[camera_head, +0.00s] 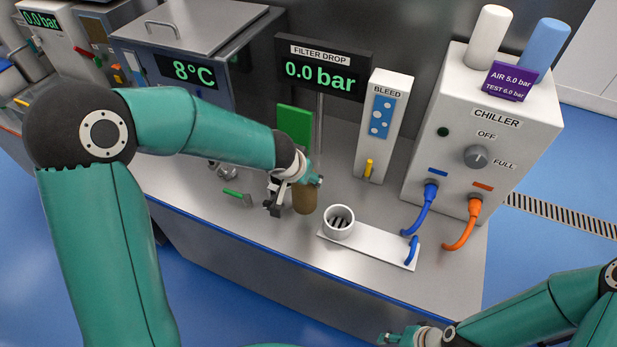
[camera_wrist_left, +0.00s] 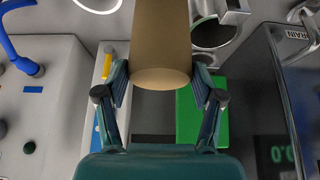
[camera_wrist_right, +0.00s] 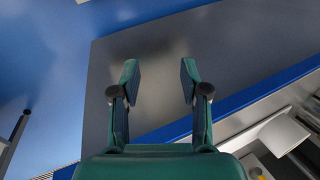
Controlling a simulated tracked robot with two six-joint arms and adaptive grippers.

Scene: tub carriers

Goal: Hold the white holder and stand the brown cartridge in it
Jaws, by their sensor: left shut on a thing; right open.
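The brown cartridge (camera_head: 305,200) is upright in the head view, just left of the white holder (camera_head: 339,230). My left gripper (camera_head: 303,181) is shut on it. In the left wrist view the cartridge (camera_wrist_left: 161,40) sits between the fingers of that gripper (camera_wrist_left: 160,88). I cannot tell whether its lower end touches the bench. The holder is a round open cup with dark slots inside, on a white plate (camera_head: 385,254); nothing stands in it. My right gripper (camera_head: 388,338) is low at the front, away from the holder; it is open and empty in the right wrist view (camera_wrist_right: 160,82).
A green-handled tool (camera_head: 235,195) lies on the steel bench left of the cartridge. The chiller box (camera_head: 460,150) with blue (camera_head: 420,212) and orange (camera_head: 465,232) hoses stands right of the holder. The bleed panel (camera_head: 385,125) and a green block (camera_head: 295,122) are behind.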

